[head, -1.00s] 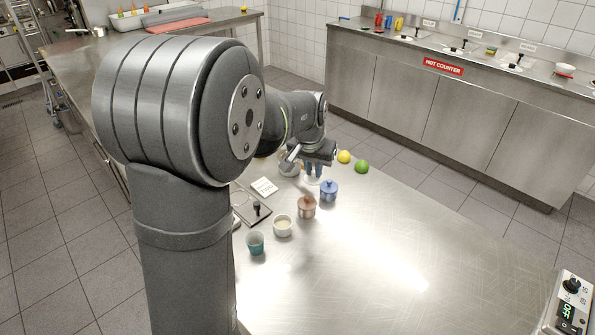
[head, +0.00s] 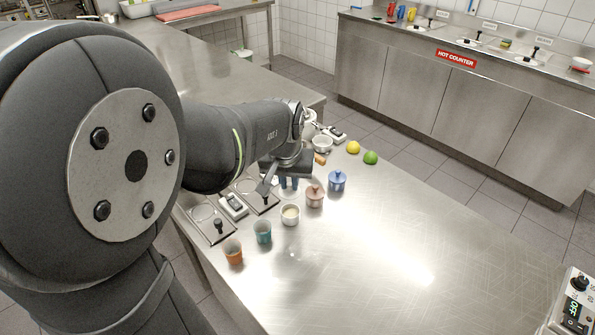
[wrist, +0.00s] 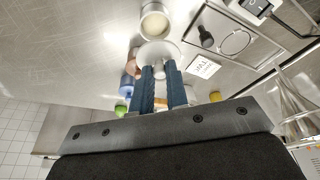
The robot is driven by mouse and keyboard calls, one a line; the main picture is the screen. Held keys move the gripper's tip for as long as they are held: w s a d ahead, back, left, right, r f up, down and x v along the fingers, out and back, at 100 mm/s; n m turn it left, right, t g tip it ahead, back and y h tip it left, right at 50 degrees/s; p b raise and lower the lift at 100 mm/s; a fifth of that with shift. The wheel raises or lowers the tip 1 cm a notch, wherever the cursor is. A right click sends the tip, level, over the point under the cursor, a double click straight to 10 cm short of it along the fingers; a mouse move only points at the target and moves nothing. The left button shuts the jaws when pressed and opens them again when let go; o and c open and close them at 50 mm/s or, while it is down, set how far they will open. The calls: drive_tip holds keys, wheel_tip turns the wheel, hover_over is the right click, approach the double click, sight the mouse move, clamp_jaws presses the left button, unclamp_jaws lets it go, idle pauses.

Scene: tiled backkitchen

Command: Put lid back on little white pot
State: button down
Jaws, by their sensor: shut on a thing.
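The little white pot (head: 290,215) stands open on the steel table, with pale contents showing inside. It also shows at the top of the wrist view (wrist: 154,22). My gripper (head: 289,184) is above the table, just behind the pot in the head view. In the wrist view its blue fingers (wrist: 162,72) are shut on a round white lid (wrist: 157,50). The lid is close to the pot's near rim there and not over its opening.
A lidded pinkish pot (head: 314,198) and a lidded blue pot (head: 337,182) stand right of the white pot. A lemon (head: 353,147) and lime (head: 370,158) lie behind.

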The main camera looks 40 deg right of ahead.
sight(289, 193)
drive_tip(key=shift+f, duration=2.9)
drive_tip(key=shift+f, duration=0.15)
drive_tip(key=c, duration=0.9)
unclamp_jaws()
drive_tip(key=shift+o, duration=0.2)
drive_tip(key=shift+r, duration=3.5)
clamp_jaws()
